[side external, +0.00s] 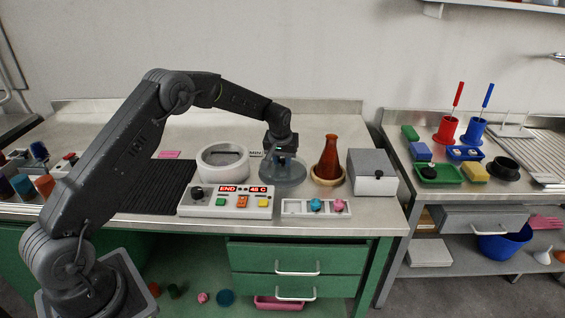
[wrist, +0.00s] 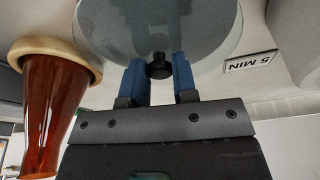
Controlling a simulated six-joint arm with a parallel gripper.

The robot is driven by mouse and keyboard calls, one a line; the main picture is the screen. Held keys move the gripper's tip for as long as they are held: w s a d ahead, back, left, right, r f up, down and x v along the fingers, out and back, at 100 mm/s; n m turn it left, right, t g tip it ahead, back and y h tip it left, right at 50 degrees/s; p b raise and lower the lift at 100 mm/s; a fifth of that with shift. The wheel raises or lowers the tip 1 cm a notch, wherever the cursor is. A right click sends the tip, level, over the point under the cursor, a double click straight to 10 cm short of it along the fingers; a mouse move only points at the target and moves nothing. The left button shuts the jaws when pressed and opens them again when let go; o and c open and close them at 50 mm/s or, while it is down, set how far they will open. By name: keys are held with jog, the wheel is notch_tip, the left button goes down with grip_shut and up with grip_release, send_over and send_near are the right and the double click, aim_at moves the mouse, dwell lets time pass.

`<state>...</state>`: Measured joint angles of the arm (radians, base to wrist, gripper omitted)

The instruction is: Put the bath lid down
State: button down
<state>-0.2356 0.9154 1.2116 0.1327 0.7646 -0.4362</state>
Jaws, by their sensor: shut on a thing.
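The bath lid (side external: 284,177) is a clear, greyish round cover, right of the white round bath (side external: 222,150). In the wrist view the lid (wrist: 110,30) fills the top middle, with its black knob (wrist: 159,68) between two blue fingers. My gripper (side external: 283,154) is above the lid and shut on the knob; the gripper also shows in the wrist view (wrist: 159,65). The bath is open on top and something dark shows inside. I cannot tell whether the lid touches the bench or hangs just above it.
A brown flask (side external: 328,155) on a ring stands close to the lid's right, with a grey box (side external: 372,172) beyond. A control panel (side external: 226,201) reading END and 48 C and a white tray (side external: 316,208) are in front.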

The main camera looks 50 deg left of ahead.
jog(key=shift+f, duration=0.55)
jog(key=shift+f, duration=0.1)
jog(key=c, duration=0.9)
grip_release()
